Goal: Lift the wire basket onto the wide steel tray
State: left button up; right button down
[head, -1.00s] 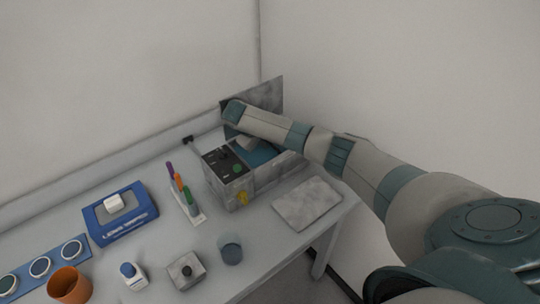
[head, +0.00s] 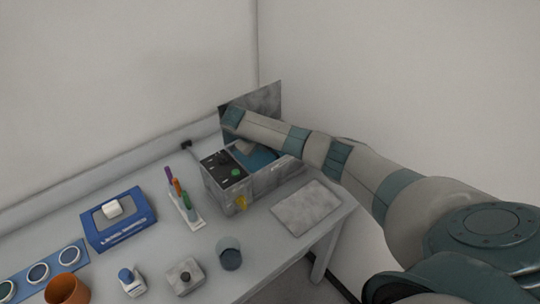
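A wide flat grey steel tray (head: 307,207) lies empty on the bench near its right edge. Behind and left of it stands a grey box-shaped machine (head: 238,197) with a raised lid and a blue inside. My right arm comes in from the right, and its wrist is above the machine's opening. My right gripper (head: 246,147) points down there, mostly hidden by my arm, so its fingers cannot be made out. I cannot make out the wire basket; the machine's inside is partly hidden. My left gripper is out of view.
Left of the machine are a rack with coloured markers (head: 183,203) and a blue device (head: 120,218). In front stand a dark cup (head: 229,253), a grey block with a knob (head: 185,277), a small bottle (head: 131,281) and an orange cup (head: 67,289). A wall rises behind.

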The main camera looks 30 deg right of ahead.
notch_tip(320, 180, up, 18)
dwell(0.6)
dwell(0.5)
jog(key=shift+p, duration=0.7)
jog(key=shift+a, duration=0.1)
